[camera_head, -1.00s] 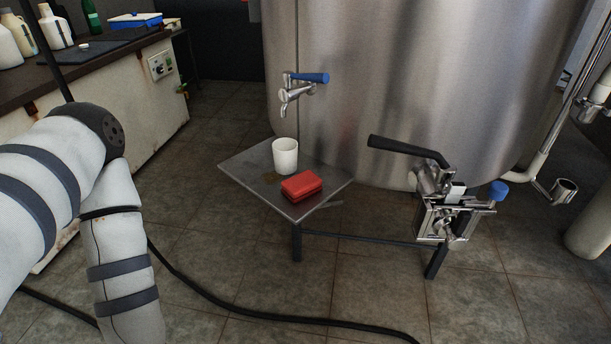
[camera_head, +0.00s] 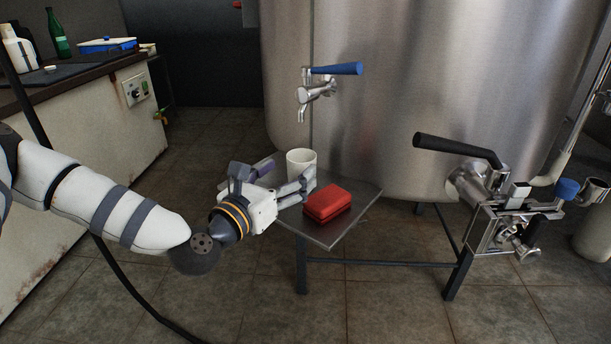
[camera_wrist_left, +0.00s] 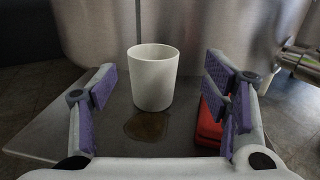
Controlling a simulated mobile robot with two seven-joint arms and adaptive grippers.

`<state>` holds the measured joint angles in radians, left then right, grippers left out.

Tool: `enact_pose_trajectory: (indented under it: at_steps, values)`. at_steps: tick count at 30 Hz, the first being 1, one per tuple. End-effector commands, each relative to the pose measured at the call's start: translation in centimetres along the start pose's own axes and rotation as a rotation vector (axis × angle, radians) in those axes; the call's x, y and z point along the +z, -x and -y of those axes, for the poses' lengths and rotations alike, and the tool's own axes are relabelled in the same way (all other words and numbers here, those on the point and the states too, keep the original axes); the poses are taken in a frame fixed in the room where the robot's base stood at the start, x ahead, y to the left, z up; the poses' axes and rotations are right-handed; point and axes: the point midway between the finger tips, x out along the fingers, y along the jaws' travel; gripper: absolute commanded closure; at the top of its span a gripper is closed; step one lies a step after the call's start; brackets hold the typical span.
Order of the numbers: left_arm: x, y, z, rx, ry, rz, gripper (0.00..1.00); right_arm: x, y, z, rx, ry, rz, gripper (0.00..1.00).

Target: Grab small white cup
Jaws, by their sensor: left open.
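The small white cup (camera_head: 301,163) stands upright on a small metal stand (camera_head: 338,233) below the tap. My left gripper (camera_head: 289,176) is open and empty, just in front of the cup, with its fingers pointing toward it. In the left wrist view the cup (camera_wrist_left: 153,78) appears ahead between the two purple-padded fingers (camera_wrist_left: 158,108), with clear space on both sides. It does not look touched. Part of the cup's lower body is hidden behind the gripper in the head view. My right gripper is not in view.
A red block-like object (camera_head: 327,203) lies on the stand just right of the cup, close to the right finger. A brownish wet patch (camera_wrist_left: 147,125) is on the stand. A blue-handled tap (camera_head: 318,88) hangs above, and a black-handled valve (camera_head: 480,190) juts out at right.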

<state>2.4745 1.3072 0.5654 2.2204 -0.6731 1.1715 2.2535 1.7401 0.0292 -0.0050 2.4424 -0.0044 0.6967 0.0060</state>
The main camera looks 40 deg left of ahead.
Motion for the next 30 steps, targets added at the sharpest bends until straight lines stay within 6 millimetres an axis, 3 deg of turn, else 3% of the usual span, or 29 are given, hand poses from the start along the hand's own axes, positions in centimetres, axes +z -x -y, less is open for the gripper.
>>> enact_pose_trajectory:
  at_steps: [12,20,27,30]
  values:
    - [-0.4,-6.6,-0.7,-0.002,-0.004,-0.003,0.31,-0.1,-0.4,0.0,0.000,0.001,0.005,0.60]
    - [-0.4,-7.2,-0.7,-0.001,-0.001,-0.005,0.31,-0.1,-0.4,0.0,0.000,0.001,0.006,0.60]
    - [-0.4,-7.1,-0.7,-0.001,-0.002,-0.005,0.83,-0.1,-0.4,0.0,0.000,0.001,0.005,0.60]
    - [-0.4,-7.1,-0.7,-0.001,-0.002,-0.005,0.84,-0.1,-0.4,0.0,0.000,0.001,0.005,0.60]
